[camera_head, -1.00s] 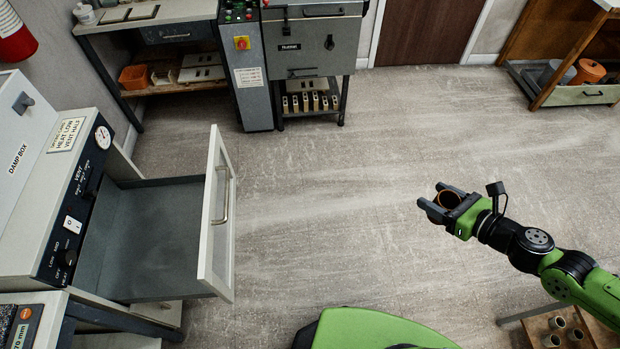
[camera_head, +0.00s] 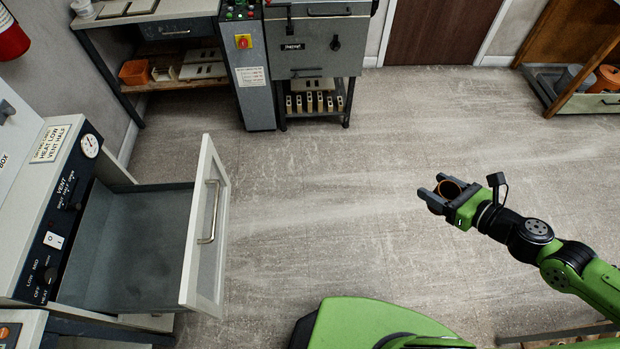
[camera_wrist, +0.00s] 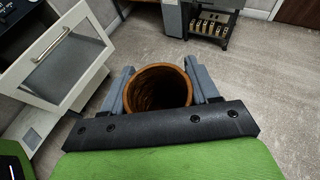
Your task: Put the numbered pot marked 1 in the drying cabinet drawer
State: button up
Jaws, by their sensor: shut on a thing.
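My gripper (camera_head: 441,196) is shut on a small brown clay pot (camera_head: 451,190) and holds it over open floor at the right in the head view. In the wrist view the pot (camera_wrist: 158,88) sits upright between the two grey fingers, its dark open mouth facing up. No number shows on it, and its outer side is mostly hidden. The drying cabinet drawer (camera_head: 140,245) stands pulled open at the left, with a grey inside that looks empty and a pale front with a metal handle. The drawer front also shows in the wrist view (camera_wrist: 68,72), left of my gripper.
Clear floor (camera_head: 320,200) lies between my gripper and the drawer. A kiln (camera_head: 312,45) on a stand and a grey control cabinet (camera_head: 255,90) stand at the back. A wooden shelf unit (camera_head: 580,55) is at the far right.

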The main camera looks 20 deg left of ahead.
aim_at(180, 245)
jog(key=i+j+u, duration=0.2)
jog(key=i+u, duration=0.2)
jog(key=i, duration=0.3)
jog(key=i+u, duration=0.4)
jog(key=i, duration=0.3)
jog(key=i+u, duration=0.85)
jog(key=i+l+u, duration=0.3)
jog(key=u, duration=0.15)
jog(key=i+u, duration=0.1)
jog(key=u, duration=0.75)
jog(key=i+u, duration=0.15)
jog(key=u, duration=0.25)
jog(key=l+u, duration=0.1)
jog(key=u, duration=0.3)
jog(key=i+l+u, duration=0.1)
jog(key=u, duration=0.3)
jog(key=i+l+u, duration=0.1)
jog(key=u, duration=0.35)
jog(key=l+u, duration=0.15)
jog(key=u, duration=0.3)
jog(key=i+l+u, duration=0.1)
jog(key=u, duration=0.35)
jog(key=l+u, duration=0.25)
jog(key=u, duration=0.15)
jog(key=l+u, duration=0.15)
jog(key=u, duration=0.3)
jog(key=l+u, duration=0.25)
jog(key=u, duration=0.15)
jog(key=k+l+u, duration=0.15)
jog(key=u, duration=0.25)
